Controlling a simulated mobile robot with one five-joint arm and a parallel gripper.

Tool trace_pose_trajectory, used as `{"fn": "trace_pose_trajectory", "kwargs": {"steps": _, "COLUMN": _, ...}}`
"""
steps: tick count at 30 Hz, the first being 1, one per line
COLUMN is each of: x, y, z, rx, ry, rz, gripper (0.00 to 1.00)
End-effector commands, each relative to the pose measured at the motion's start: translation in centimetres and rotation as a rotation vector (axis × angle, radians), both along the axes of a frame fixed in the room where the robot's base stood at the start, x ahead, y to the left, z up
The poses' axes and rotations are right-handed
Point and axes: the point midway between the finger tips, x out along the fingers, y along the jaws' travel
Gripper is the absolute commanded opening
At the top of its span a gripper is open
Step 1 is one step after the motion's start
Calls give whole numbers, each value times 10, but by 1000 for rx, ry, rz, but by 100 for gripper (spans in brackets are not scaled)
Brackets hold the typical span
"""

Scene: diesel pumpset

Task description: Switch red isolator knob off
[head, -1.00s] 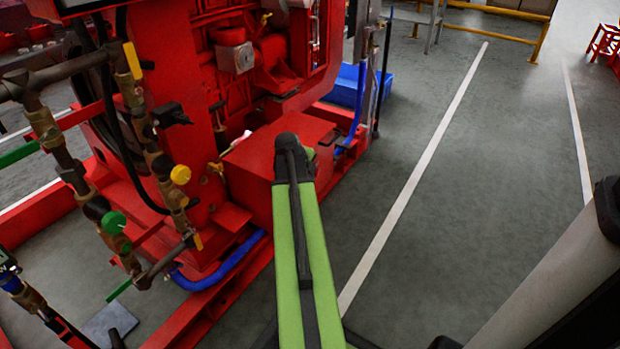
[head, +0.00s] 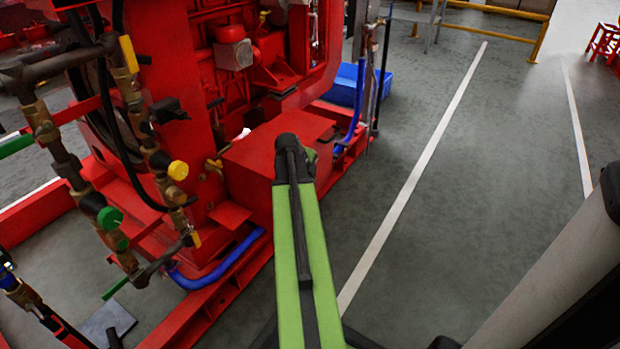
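I cannot make out a red isolator knob in the head view; the pumpset (head: 165,75) is itself red, and my arm covers part of it. My green arm reaches up the middle of the picture, its dark end in front of the red box (head: 262,165) on the pumpset's base. My gripper's fingers are hidden behind that dark end, so I cannot see whether they are open or shut.
Brass pipework with a yellow knob (head: 178,170) and a green knob (head: 110,217) stands at the left. A blue hose (head: 220,266) runs along the red base. A blue crate (head: 347,88) lies behind. Grey floor with white lines is free at the right.

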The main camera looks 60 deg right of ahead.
Motion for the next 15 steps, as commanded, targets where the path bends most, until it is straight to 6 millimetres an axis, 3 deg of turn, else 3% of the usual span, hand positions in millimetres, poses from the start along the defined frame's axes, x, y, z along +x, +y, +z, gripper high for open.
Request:
{"fn": "trace_pose_trajectory", "kwargs": {"steps": 1, "x": 7, "y": 2, "z": -2, "rx": 2, "ry": -8, "rz": 8, "gripper": 0}}
{"fn": "trace_pose_trajectory", "kwargs": {"steps": 15, "x": 10, "y": 2, "z": -3, "rx": 2, "ry": -11, "rz": 12, "gripper": 0}}
